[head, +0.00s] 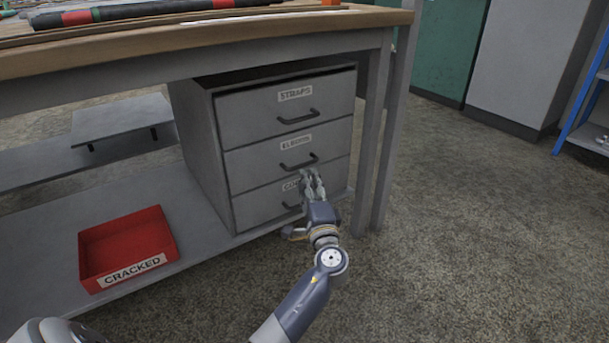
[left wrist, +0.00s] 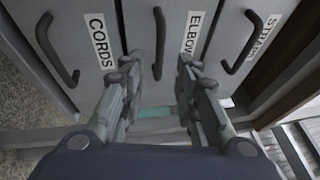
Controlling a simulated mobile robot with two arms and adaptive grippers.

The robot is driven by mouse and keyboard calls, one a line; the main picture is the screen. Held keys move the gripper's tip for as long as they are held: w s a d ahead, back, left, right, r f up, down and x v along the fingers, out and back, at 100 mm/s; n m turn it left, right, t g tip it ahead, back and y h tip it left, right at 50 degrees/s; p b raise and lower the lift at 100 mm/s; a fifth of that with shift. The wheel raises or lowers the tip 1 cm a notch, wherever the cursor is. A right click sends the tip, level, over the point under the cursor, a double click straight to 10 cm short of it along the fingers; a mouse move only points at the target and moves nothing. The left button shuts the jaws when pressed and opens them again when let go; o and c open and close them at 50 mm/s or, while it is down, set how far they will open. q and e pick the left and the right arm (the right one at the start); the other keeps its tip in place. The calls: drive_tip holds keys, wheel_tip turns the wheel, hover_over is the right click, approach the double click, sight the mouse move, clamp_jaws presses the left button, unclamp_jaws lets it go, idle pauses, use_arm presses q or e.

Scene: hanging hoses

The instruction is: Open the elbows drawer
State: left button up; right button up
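The grey elbows drawer (head: 248,161) is the middle one of three and looks shut. Its dark bar handle (head: 299,163) is on its front. In the left wrist view, where the drawers appear turned sideways, the elbows handle (left wrist: 159,42) lies between the two fingers in the picture. My left gripper (head: 312,175) is open, in front of the drawers just below the elbows handle. Its spread fingers (left wrist: 160,70) also show in the left wrist view, with nothing held. Contact with the handle cannot be made out. My right gripper is not in view.
The straps drawer (head: 250,107) is above and the cords drawer (head: 256,208) below, partly hidden by my gripper; both look shut. A workbench (head: 240,32) overhangs the drawers. Table legs (head: 384,130) stand just right. A red "CRACKED" bin (head: 128,250) sits lower left. The floor at right is clear.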

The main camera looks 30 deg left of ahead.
sight(303, 166)
use_arm(q)
drive_tip(key=b+x, duration=0.2)
drive_tip(key=x, duration=0.4)
drive_tip(key=shift+a+f, duration=0.1)
drive_tip(key=shift+c, duration=0.6)
clamp_jaws()
